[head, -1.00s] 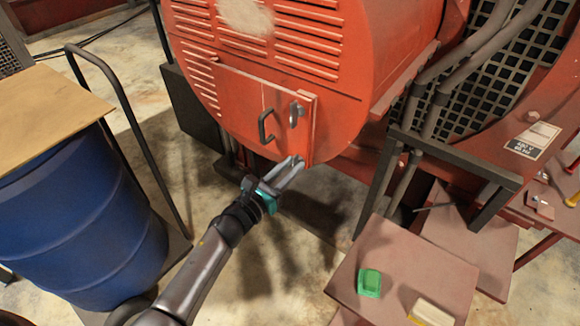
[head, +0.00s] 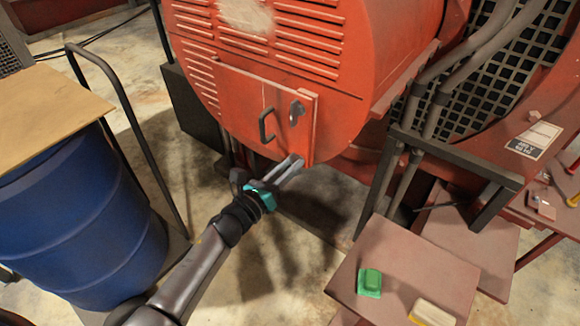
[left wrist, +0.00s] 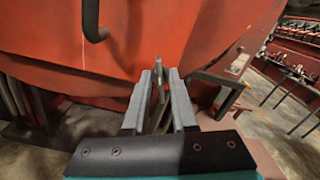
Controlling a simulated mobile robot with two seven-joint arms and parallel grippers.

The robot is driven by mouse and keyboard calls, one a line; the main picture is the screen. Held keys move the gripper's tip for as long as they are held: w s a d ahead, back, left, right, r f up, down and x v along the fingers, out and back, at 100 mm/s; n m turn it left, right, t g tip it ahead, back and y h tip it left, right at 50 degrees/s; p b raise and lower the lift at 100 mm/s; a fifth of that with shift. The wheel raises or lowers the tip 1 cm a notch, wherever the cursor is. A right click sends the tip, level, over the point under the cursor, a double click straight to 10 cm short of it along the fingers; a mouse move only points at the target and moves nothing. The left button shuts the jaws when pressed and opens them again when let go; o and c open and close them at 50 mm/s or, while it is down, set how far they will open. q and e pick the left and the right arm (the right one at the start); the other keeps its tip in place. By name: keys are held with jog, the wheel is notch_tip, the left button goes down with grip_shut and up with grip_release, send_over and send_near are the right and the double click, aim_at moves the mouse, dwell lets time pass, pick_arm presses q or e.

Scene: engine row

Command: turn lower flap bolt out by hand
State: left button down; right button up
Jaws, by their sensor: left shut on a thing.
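The flap (head: 236,104) is a red panel low on the round red engine housing, and it looks closed. My left gripper (head: 294,163) reaches up to the flap's lower right corner. In the left wrist view the two grey fingers (left wrist: 159,76) are shut on a small metal piece, the lower flap bolt (left wrist: 158,63). Most of the bolt is hidden between the fingers, so I cannot tell how far it sticks out. My right gripper is in neither view.
The flap carries a dark bar handle (head: 264,126) and a metal latch (head: 296,112). A blue drum (head: 80,225) stands left of my arm. A brownish stand (head: 400,265) at lower right holds a green item (head: 370,282) and a cream block (head: 432,314).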

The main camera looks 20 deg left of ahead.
pick_arm(q)
jog(key=n, duration=1.2)
jog(key=shift+a+n+p, duration=0.2)
jog(key=shift+n+p, duration=0.2)
jog(key=n, duration=0.3)
jog(key=shift+n+p, duration=0.3)
jog(key=shift+n, duration=0.1)
jog(key=shift+d+f+n+p, duration=0.1)
jog(key=shift+n+p, duration=0.15)
jog(key=shift+n, duration=2.3)
jog(key=shift+d+f+n+p, duration=0.15)
jog(key=shift+n+p, duration=0.1)
jog(key=shift+n, duration=2.25)
jog(key=shift+d+f+n+p, duration=0.1)
jog(key=shift+n+p, duration=0.15)
jog(key=shift+n, duration=2.3)
